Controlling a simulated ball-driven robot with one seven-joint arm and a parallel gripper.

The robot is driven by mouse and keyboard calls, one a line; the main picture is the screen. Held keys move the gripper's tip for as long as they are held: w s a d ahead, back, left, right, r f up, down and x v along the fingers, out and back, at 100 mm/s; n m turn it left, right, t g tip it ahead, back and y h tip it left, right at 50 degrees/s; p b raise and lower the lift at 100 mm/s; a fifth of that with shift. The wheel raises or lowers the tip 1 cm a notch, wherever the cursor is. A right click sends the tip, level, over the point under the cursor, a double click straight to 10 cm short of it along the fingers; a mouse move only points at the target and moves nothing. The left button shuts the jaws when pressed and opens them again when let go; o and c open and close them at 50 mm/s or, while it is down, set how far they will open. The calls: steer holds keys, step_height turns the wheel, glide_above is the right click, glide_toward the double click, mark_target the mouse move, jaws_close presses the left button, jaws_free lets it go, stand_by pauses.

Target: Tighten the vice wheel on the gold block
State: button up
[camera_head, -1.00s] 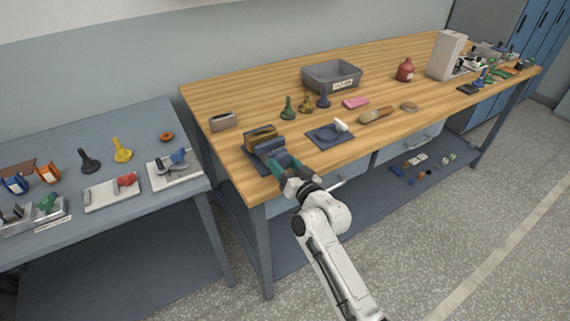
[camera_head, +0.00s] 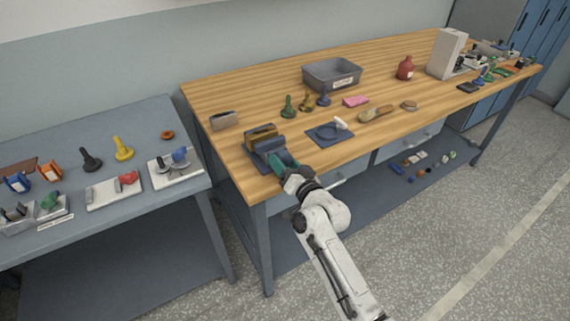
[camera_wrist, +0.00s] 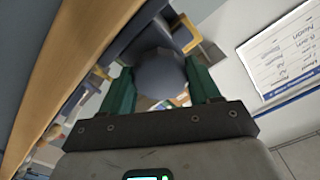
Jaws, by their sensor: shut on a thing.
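The gold block (camera_head: 262,132) sits in the dark blue-grey vice (camera_head: 256,151) at the near left corner of the wooden bench. The vice wheel (camera_wrist: 160,72) is a round dark grey knob in the wrist view. My gripper (camera_head: 281,158) is at the front of the vice, with its green fingers (camera_wrist: 120,95) closed on either side of the wheel. In the head view the wheel is hidden by the gripper, and the contact between the block and the jaws is too small to judge.
A grey holder (camera_head: 224,121) stands left of the vice. A blue mat (camera_head: 330,134) with a white-handled item lies to its right. Spindle-shaped pieces (camera_head: 289,107) and a grey bin (camera_head: 333,75) stand behind. A lower side table (camera_head: 90,220) is at left, beyond a floor gap.

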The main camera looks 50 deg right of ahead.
stand_by(0.9)
steer(key=o, duration=1)
steer(key=shift+o, duration=0.2)
steer(key=b+v, duration=0.2)
steer(key=v, duration=0.9)
steer(key=shift+w, duration=0.1)
